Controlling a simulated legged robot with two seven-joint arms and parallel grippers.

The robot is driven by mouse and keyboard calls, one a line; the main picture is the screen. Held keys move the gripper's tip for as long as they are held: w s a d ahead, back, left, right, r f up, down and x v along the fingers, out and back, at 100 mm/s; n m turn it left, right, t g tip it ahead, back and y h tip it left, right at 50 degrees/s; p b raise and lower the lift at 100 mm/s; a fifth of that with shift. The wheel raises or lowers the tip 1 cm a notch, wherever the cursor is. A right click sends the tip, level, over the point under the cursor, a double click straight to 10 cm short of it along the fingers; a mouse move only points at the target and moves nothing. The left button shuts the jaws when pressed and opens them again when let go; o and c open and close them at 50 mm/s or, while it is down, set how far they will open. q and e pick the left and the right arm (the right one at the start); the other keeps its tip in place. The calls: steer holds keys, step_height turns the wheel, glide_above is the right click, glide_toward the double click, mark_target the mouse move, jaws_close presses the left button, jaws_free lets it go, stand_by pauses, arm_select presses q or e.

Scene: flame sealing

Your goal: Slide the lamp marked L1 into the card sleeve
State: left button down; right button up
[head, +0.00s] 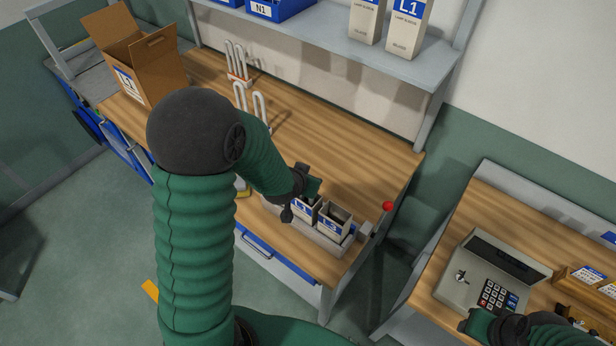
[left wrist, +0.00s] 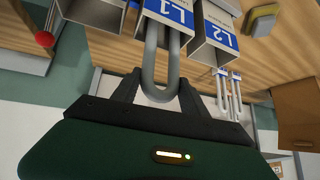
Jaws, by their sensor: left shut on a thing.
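My left gripper (head: 301,184) is over the sleeve holder at the front edge of the bench. In the left wrist view the gripper (left wrist: 160,94) is shut on a grey U-shaped lamp (left wrist: 175,68) near its bend. The lamp's legs run into the open mouth of the white card sleeve with the blue L1 label (left wrist: 172,12); how deep they reach is hidden. The L1 sleeve also shows in the head view (head: 302,212). The sleeve marked L2 (left wrist: 215,42) stands beside it, open and apparently empty. My right gripper (head: 484,324) is by the keypad machine; its fingers are unclear.
The sleeves stand in a grey holder (head: 322,243). More U-shaped lamps (head: 238,62) stand farther back on the bench. An open carton (head: 136,72) is at the left end. A red knob (head: 388,206) is right of the holder. A keypad machine (head: 490,285) sits on the right table.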

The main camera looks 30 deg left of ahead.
mark_target(307, 210)
arm_select(q)
step_height(307, 210, down, 4)
steer(key=b, duration=0.3)
steer(key=shift+d, duration=0.15)
steer(key=c, duration=0.7)
jaws_free()
steer(key=shift+o, duration=1)
steer(key=shift+d, duration=0.1)
steer(key=shift+d, duration=0.1)
steer(key=c, duration=0.4)
steer(key=shift+a, duration=0.2)
